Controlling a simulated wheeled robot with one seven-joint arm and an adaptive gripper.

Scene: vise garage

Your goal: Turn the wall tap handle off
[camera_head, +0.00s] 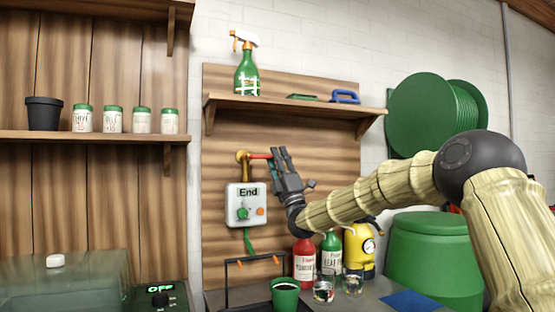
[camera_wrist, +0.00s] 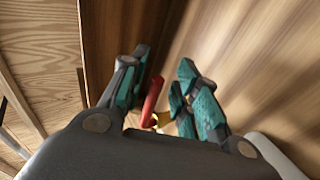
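The brass wall tap (camera_head: 242,160) is on the wooden wall panel, above a grey-white box. Its red handle (camera_head: 261,156) points right, roughly level, towards my gripper (camera_head: 281,160). In the wrist view, the red handle (camera_wrist: 152,98) shows between the teal-padded fingers of my gripper (camera_wrist: 160,95), with a bit of brass (camera_wrist: 161,120) behind it. The fingers are apart, and the handle looks closer to the left finger. I cannot tell whether it touches. The fingers hide the handle's far end in the head view.
The grey-white box (camera_head: 245,212) reading "End" hangs just below the tap. A shelf (camera_head: 290,107) with a spray bottle (camera_head: 247,75) is above. Red (camera_head: 304,262) and green (camera_head: 331,253) bottles, a yellow sprayer (camera_head: 358,250) and a green pot (camera_head: 285,297) stand below.

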